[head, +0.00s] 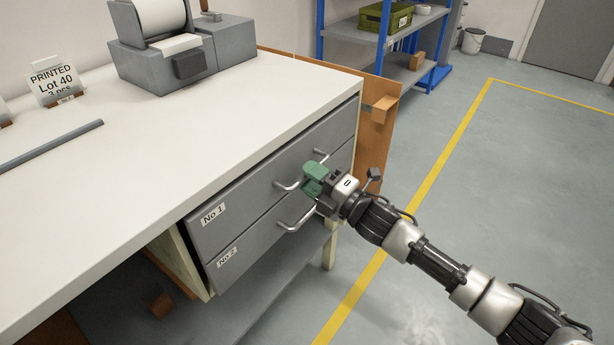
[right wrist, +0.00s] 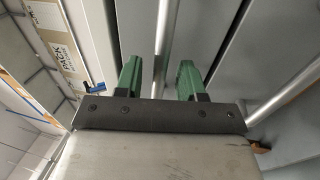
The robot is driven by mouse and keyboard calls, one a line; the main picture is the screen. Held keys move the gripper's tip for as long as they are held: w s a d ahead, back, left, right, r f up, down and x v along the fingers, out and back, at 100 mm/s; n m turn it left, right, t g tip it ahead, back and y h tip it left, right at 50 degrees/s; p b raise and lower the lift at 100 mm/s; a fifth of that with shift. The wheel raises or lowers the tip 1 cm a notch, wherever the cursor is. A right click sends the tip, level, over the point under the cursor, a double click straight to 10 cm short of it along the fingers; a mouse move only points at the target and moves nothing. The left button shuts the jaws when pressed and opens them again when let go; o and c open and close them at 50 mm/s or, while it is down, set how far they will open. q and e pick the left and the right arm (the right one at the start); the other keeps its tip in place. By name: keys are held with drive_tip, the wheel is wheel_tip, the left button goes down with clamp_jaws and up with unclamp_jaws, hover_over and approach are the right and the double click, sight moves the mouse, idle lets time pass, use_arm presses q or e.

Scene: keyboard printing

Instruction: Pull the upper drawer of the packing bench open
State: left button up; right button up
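The packing bench (head: 150,150) has two grey drawers under its white top. The upper drawer (head: 240,195), labelled No 1, looks shut, with a metal bar handle (head: 287,187). The lower drawer (head: 250,252), labelled No 2, has a similar handle (head: 297,222) and also looks shut. My right gripper (head: 313,178) is at the upper handle and hides its middle. In the right wrist view its green fingers (right wrist: 158,80) stand apart, with a handle bar (right wrist: 162,40) showing between them and visible gaps on both sides. My left gripper is not in view.
A grey printer (head: 180,55) and a sign reading PRINTED Lot 40 (head: 55,82) stand on the bench. A brown panel (head: 375,130) is at the bench's far end. Blue shelving (head: 385,45) stands behind. The floor (head: 470,190) in front of the drawers is clear.

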drive_tip(key=shift+w+a, duration=0.35)
drive_tip(key=shift+a, duration=0.15)
drive_tip(key=shift+r, duration=0.1)
clamp_jaws()
